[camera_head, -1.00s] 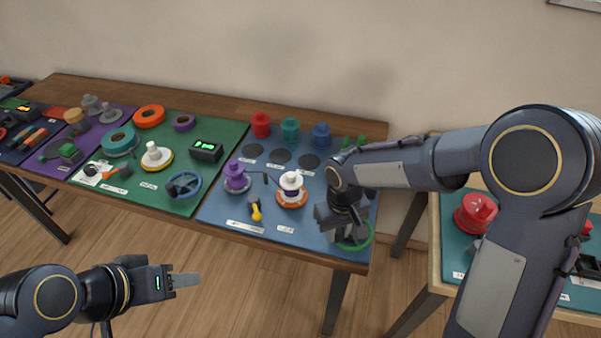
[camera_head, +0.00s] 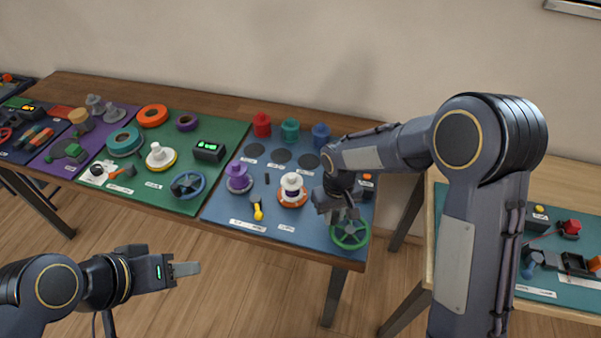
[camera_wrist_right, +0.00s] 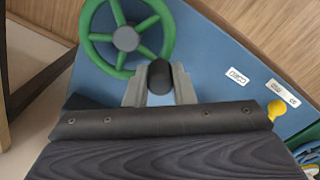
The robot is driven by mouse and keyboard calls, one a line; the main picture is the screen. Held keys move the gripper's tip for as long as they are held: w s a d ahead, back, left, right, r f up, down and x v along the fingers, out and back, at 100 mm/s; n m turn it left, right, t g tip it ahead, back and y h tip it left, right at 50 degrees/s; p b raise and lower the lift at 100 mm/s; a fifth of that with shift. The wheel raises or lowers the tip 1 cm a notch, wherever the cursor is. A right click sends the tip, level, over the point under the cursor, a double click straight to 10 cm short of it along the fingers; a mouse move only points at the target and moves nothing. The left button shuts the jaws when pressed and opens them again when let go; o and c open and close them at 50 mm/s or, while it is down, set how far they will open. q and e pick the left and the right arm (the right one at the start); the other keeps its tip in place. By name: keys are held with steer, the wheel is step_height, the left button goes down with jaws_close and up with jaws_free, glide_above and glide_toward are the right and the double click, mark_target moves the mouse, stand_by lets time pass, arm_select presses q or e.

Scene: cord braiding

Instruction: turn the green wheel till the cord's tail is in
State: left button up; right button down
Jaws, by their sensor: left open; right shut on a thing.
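The green wheel (camera_head: 350,232) lies at the front right corner of the blue mat; it also shows in the right wrist view (camera_wrist_right: 127,38). My right gripper (camera_head: 343,214) is at the wheel's rim, shut on its black handle knob (camera_wrist_right: 160,76). A purple spool (camera_head: 238,180) and a white spool with an orange base (camera_head: 292,190) stand left of the wheel. A purple band shows around the white spool's middle. I cannot make out the cord's tail. My left gripper (camera_head: 186,268) is open and empty, in front of the table.
A yellow-tipped tool (camera_head: 258,212) lies in front of the spools. Red, teal and blue pots (camera_head: 290,130) stand at the back of the blue mat. A green mat (camera_head: 150,185) with tape rolls lies to the left. Another table (camera_head: 530,292) stands at right.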

steer(key=c, duration=1.1)
jaws_free()
steer(key=shift+c, duration=0.2)
step_height(320, 180, up, 7)
steer(key=shift+f+b, duration=0.15)
steer(key=shift+b, duration=0.15)
steer(key=shift+r, duration=0.65)
steer(key=s+d+r+m+t+y, duration=0.2)
steer(key=s+d+r, duration=0.35)
steer(key=s, duration=0.25)
steer(key=s+d+r+m+t+y, duration=0.1)
steer(key=s+d+r+m+y, duration=0.1)
steer(key=s+d+r, duration=0.35)
steer(key=s+d+f+m+t, duration=0.1)
steer(key=s+f+t, duration=0.1)
steer(key=s, duration=0.7)
steer(key=shift+s+f+m+t, duration=0.2)
steer(key=shift+m+t, duration=0.2)
